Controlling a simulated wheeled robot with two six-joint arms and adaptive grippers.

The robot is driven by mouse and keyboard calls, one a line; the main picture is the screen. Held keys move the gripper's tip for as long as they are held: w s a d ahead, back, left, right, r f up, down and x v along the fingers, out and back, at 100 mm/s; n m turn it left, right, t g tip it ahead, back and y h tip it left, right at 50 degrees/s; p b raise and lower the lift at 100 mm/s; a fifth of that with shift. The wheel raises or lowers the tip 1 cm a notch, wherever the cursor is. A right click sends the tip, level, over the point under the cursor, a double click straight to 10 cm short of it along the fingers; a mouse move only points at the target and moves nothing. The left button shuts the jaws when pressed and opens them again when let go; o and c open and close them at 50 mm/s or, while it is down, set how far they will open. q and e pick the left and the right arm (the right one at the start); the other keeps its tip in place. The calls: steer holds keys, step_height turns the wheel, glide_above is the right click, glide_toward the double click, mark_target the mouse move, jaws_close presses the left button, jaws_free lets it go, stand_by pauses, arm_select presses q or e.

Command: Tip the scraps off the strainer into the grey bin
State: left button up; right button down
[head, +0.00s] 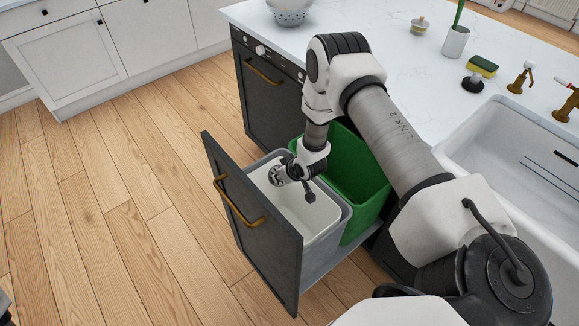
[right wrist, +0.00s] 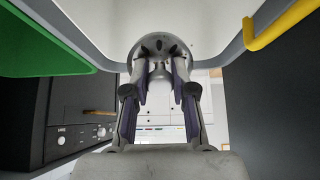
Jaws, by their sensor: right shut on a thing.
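The grey bin (head: 318,222), pale inside, stands in the pulled-out drawer. My right gripper (head: 290,171) is over its opening and shut on the strainer (head: 276,176), a small round grey metal piece with holes. The strainer is tilted on its side, facing towards the drawer front. In the right wrist view the strainer (right wrist: 160,48) sits between the fingertips of my right gripper (right wrist: 165,70), with the pale bin above it in the picture. I cannot make out any scraps for certain.
A green bin (head: 350,175) stands right beside the grey one. The dark drawer front (head: 250,225) has a brass handle (head: 238,203). A counter with a sink (head: 510,165), sponge (head: 482,66) and colander (head: 290,13) lies behind. The wooden floor at left is clear.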

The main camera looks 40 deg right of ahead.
steer(key=shift+w+f, duration=0.1)
steer(key=shift+s+t, duration=0.3)
steer(key=shift+s, duration=0.05)
steer(key=shift+w, duration=0.2)
steer(key=shift+t, duration=0.3)
steer(key=shift+s, duration=0.25)
steer(key=shift+t, duration=0.3)
steer(key=shift+s+r, duration=0.1)
steer(key=shift+r, duration=0.1)
